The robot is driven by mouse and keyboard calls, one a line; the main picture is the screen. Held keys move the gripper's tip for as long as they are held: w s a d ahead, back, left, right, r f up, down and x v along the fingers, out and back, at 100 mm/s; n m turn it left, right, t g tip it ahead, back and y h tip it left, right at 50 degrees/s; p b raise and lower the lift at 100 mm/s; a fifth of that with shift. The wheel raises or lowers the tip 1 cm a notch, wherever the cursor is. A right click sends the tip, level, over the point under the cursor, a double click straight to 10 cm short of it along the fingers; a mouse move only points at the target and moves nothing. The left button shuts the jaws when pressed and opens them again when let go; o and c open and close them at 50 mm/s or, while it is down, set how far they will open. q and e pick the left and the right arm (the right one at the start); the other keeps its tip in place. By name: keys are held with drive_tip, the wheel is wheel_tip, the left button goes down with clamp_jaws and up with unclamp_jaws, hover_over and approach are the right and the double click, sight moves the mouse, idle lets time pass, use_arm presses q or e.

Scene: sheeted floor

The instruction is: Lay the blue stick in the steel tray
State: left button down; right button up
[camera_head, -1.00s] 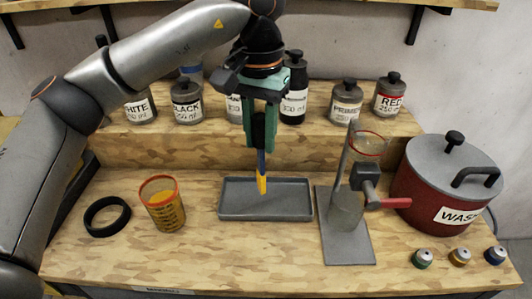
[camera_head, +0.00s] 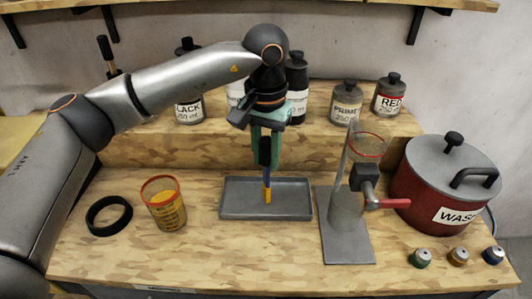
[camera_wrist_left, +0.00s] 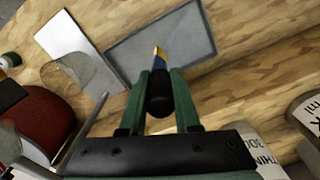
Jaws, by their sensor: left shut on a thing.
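The tray is grey, shallow and empty, on the front bench. In the left wrist view the stick (camera_wrist_left: 160,60) points away between the green fingers of the left gripper (camera_wrist_left: 160,88), toward the tray (camera_wrist_left: 200,22). I cannot tell whether the tip touches the tray floor. My right gripper is not in view.
An orange-filled cup (camera_head: 164,207) and a black ring (camera_head: 108,216) are left of the tray. A stand with a glass funnel and red-handled valve (camera_head: 368,185) is close on its right, then a red waste pot (camera_head: 440,190). Labelled bottles (camera_head: 345,102) line the raised shelf behind.

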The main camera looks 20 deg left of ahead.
use_arm(q)
drive_tip(key=c, duration=0.6)
unclamp_jaws()
wheel_tip(320, 180, up, 12)
drive_tip(key=shift+r+p, duration=0.15)
drive_tip(key=shift+p, duration=0.15)
drive_tip(key=shift+s, duration=0.1)
